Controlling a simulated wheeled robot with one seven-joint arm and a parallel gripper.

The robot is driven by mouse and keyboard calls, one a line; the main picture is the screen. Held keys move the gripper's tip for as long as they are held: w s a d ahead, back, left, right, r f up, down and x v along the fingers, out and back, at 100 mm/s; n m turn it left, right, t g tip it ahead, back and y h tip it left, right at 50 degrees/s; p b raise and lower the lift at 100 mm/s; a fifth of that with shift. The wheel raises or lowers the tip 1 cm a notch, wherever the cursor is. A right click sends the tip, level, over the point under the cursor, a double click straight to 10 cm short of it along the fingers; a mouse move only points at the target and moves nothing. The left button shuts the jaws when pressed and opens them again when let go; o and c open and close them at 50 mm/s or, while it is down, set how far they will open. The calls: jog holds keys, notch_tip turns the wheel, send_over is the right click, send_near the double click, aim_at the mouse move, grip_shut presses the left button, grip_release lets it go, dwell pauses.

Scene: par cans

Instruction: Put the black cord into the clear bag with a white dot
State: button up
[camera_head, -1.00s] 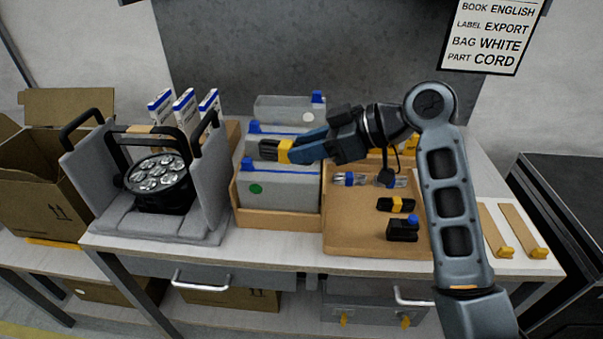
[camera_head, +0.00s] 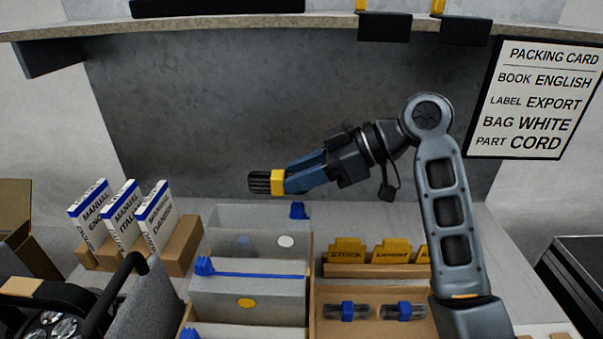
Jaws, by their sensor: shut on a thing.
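My gripper (camera_head: 292,181) is shut on the black cord (camera_head: 260,183), a dark bundle with a yellow band, which sticks out to the left of the jaws. The cord appears in the air above the rear bag, apart from it. The clear bag with a white dot (camera_head: 228,219) is the rearmost in a row of upright bags. Its white dot (camera_head: 285,241) faces me, and a blue clip (camera_head: 297,210) sits at its top right. Its lower part is hidden by the bag in front. I cannot tell how far its mouth is open.
A bag with a yellow dot (camera_head: 215,300) stands in front, and another bag's top shows below it. White manuals (camera_head: 123,212) stand at left. Yellow tabbed cards (camera_head: 390,252) and blue-banded items (camera_head: 347,311) are at right. A shelf (camera_head: 340,25) runs overhead.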

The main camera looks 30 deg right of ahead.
aim_at(298, 205)
jog(key=shift+s+f+b, duration=0.1)
jog(key=shift+f+b, duration=2)
jog(key=shift+f, duration=1.05)
grip_shut()
jog(key=o, duration=0.8)
grip_release()
jog(key=o, duration=0.4)
jog(key=shift+r, duration=0.3)
jog(key=c, duration=0.4)
jog(key=shift+o, duration=0.2)
jog(key=shift+r+p, duration=2.25)
jog(key=shift+r, duration=0.7)
jog(key=shift+r+p, duration=0.35)
jog(key=shift+r, duration=2.25)
